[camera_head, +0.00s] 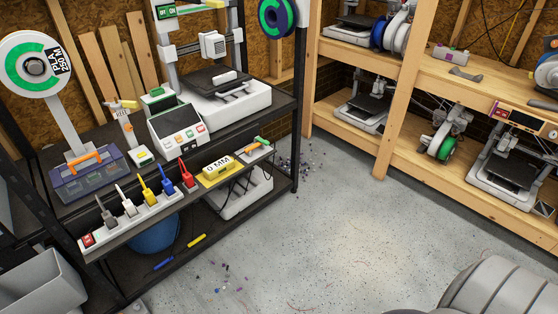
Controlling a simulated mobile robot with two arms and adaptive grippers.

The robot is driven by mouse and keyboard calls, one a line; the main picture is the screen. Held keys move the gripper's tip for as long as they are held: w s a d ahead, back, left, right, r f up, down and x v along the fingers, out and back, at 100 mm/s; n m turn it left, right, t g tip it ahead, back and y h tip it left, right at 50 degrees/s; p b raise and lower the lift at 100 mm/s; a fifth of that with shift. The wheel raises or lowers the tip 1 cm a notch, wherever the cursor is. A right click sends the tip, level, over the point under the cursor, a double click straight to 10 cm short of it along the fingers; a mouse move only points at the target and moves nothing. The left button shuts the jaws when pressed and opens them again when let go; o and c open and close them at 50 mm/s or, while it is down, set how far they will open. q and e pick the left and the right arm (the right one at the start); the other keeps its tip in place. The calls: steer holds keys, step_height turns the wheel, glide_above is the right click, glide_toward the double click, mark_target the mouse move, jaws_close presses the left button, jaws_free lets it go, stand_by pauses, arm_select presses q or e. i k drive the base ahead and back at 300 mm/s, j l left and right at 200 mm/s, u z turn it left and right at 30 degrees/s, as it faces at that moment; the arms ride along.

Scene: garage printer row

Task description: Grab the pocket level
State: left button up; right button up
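I cannot pick out the pocket level with certainty. A small white block with a yellow-green patch on top (141,156) sits on the black shelf, left of the printer's control box, and could be it. Neither of my grippers is in view, and nothing is seen touching these things.
A blue clear-sided box (91,182) and a printer control box (177,124) stand behind. A grey bin (42,287) is at lower left. The concrete floor (330,230) is mostly clear.

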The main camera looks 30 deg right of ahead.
mark_target(214, 170)
steer(key=z, duration=0.55)
steer(key=u, duration=0.25)
steer(key=i+l+u, duration=0.15)
steer(key=u, duration=0.2)
steer(key=i+l+u, duration=0.1)
steer(key=l+u, duration=0.6)
steer(key=i+l, duration=0.05)
